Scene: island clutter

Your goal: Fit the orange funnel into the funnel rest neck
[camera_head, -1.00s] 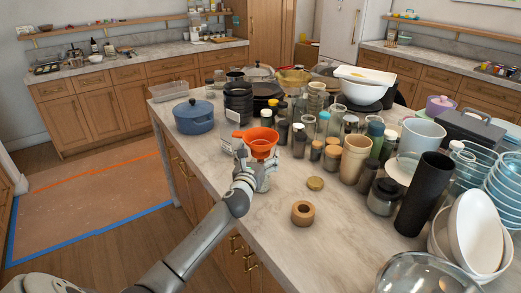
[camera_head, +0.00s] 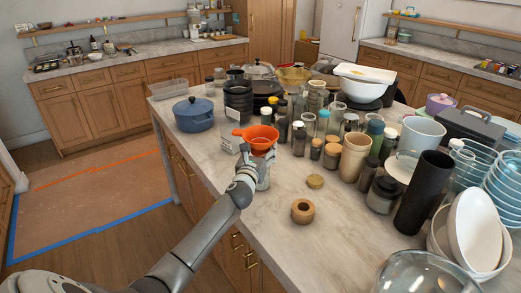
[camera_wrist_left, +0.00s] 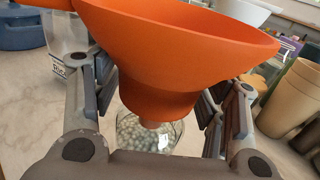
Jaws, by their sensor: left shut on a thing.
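The orange funnel (camera_head: 260,139) is mouth-up above the counter at centre-left in the head view, its handle to the left. My left gripper (camera_head: 251,171) is shut on it; in the wrist view the funnel (camera_wrist_left: 165,60) sits between the fingers, its wide cone hiding much of the grip. Below its narrow end, the wrist view shows a clear glass jar (camera_wrist_left: 150,137) holding pale beads. A round wooden piece with a dark hole (camera_head: 302,211), perhaps the funnel rest, stands on the counter to the lower right, apart from the funnel. My right gripper is not in view.
Crowded jars, a beige cup (camera_head: 354,157) and a black cylinder (camera_head: 423,193) stand to the right. A blue pot (camera_head: 193,115) stands at left. The counter's front middle is clear.

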